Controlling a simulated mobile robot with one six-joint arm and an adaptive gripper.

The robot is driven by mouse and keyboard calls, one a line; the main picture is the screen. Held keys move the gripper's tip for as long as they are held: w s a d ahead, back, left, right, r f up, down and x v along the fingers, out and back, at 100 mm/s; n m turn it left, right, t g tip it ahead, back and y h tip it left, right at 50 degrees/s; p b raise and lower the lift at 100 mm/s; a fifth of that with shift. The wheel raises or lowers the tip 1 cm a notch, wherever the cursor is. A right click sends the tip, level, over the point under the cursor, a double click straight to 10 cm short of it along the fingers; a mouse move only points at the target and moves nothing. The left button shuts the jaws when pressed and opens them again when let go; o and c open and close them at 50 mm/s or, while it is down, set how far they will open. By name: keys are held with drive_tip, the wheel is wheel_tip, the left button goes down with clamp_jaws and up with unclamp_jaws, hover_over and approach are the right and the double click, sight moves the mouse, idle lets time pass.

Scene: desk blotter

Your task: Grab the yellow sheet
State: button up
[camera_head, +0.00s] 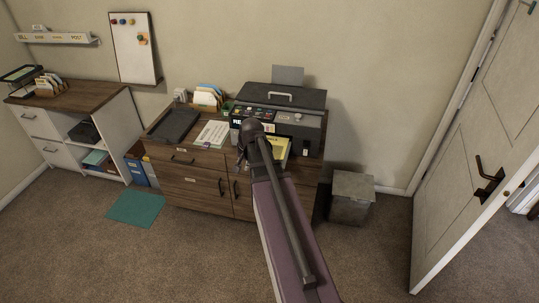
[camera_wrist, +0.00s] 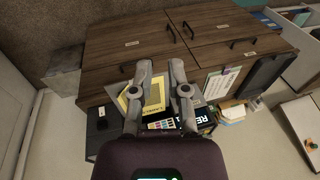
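The yellow sheet (camera_wrist: 154,94) has dark lettering and lies at the printer's front in the wrist view. Part of it is hidden behind a finger. In the head view the yellow sheet (camera_head: 283,152) shows just right of my arm, which covers its left part. My gripper (camera_wrist: 162,72) is open, with its two fingers apart and nothing held between them. The sheet shows behind and between the fingers, and I cannot tell the gap. In the head view my gripper (camera_head: 242,160) is small and dark, in front of the cabinet's front edge, left of the sheet.
A dark printer (camera_head: 300,112) stands on the wooden cabinet (camera_head: 192,186). A black tray (camera_head: 173,125), a paper with printed lines (camera_head: 213,134) and a file holder (camera_head: 208,96) sit left of it. A grey bin (camera_head: 351,198) stands right. The carpet in front is mostly clear.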

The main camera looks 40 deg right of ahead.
drive_tip(key=d+f+m+t+b, duration=0.1)
drive_tip(key=d+m, duration=0.3)
drive_tip(key=d, duration=0.7)
drive_tip(key=d+f+m+t+h+b, duration=0.1)
drive_tip(key=d+m, duration=0.3)
drive_tip(key=d, duration=0.7)
drive_tip(key=shift+w+d+f+m+t+b, duration=0.2)
drive_tip(key=shift+d+f+m+t+b, duration=0.2)
drive_tip(key=shift+b, duration=0.45)
drive_tip(key=b, duration=0.5)
approach(281, 159)
drive_tip(key=shift+w+a+f+b, duration=0.1)
drive_tip(key=shift+a+f+b, duration=0.8)
drive_tip(key=shift+b, duration=0.4)
drive_tip(key=shift+d+f, duration=0.1)
drive_tip(key=shift+b+x, duration=2.3)
drive_tip(key=shift+x, duration=0.25)
